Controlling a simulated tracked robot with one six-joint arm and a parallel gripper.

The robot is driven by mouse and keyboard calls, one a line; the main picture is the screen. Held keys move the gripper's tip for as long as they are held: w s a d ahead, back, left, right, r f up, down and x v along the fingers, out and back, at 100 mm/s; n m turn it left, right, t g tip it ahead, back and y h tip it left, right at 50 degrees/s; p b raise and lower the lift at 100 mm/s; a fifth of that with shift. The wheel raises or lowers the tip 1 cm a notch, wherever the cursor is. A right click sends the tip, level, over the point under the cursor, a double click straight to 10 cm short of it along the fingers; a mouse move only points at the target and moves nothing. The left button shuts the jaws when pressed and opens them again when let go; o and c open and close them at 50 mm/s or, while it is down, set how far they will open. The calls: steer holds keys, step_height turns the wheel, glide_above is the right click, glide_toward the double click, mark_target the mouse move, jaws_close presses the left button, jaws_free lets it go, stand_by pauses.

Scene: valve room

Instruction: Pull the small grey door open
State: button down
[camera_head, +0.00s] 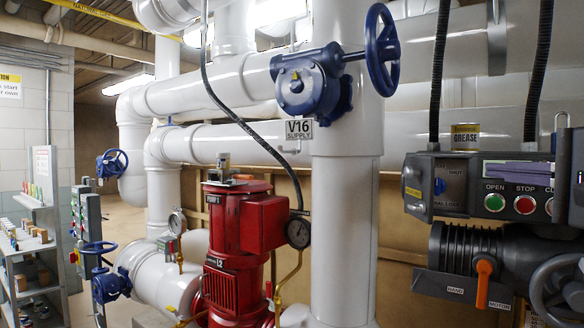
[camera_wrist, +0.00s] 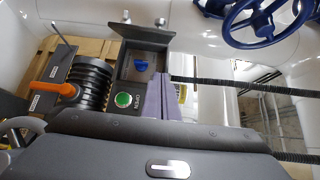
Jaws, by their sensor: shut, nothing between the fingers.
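The small grey door (camera_head: 415,190) stands out from the left side of a dark control box in the head view. In the wrist view the door (camera_wrist: 147,38) shows above a recess. A blue knob (camera_head: 440,186) is exposed in this recess; it also shows in the wrist view (camera_wrist: 141,66). The door looks swung open; its exact angle is unclear. My gripper (camera_head: 488,167) has purple fingers shut together and empty, just right of the recess, above the OPEN button. They also show in the wrist view (camera_wrist: 158,84), apart from the door.
Green OPEN (camera_head: 494,202) and red STOP (camera_head: 524,204) buttons sit close below my fingers. An orange lever (camera_head: 484,284) hangs lower on the valve drive. A grease can (camera_head: 465,137) stands on top of the box. A white pipe (camera_head: 345,230) rises to the left.

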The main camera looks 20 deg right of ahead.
steer(key=shift+w, duration=0.15)
steer(key=w+a, duration=0.3)
steer(key=w, duration=0.8)
stand_by(0.6)
